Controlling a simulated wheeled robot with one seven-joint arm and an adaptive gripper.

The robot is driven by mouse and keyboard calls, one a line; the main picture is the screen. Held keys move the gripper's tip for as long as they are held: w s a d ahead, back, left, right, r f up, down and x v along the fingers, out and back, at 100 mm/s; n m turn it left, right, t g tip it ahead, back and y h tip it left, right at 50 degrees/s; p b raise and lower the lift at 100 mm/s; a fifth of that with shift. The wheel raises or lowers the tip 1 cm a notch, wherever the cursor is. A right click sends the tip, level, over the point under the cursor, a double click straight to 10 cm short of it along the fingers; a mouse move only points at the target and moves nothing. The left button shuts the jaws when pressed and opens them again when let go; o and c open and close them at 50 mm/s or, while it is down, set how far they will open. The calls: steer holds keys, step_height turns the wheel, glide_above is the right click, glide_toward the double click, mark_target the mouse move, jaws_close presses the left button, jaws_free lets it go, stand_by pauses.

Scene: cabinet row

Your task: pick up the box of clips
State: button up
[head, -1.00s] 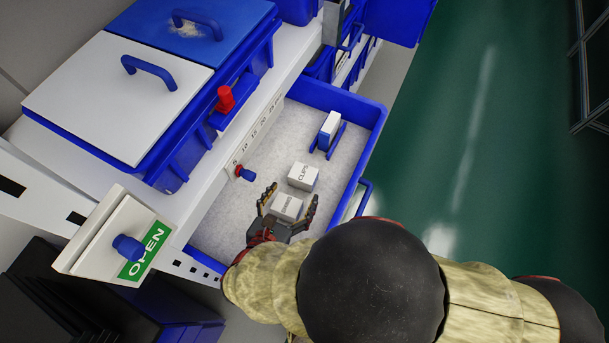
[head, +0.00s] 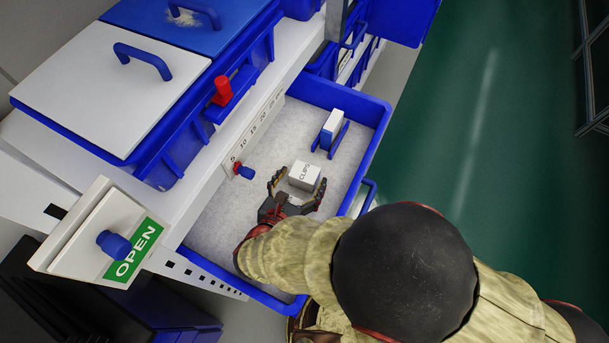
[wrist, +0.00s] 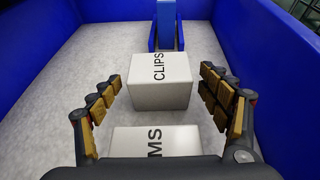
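The white box of clips (head: 304,175), lettered "CLIPS", stands on the pale floor of the open blue drawer. It also shows in the wrist view (wrist: 160,82), centred ahead of and between the fingertips. My arm hides that box in the head view.
A blue holder with a white-and-blue item (head: 330,131) stands beyond the clips box. The drawer's blue walls (head: 347,103) enclose the area. A shelf edge with a numbered scale and a red-and-blue knob (head: 244,171) borders the left. Pale drawer floor lies bare left of the boxes.

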steer(key=shift+c, duration=1.2)
steer(key=c, duration=1)
steer(key=shift+r, duration=0.1)
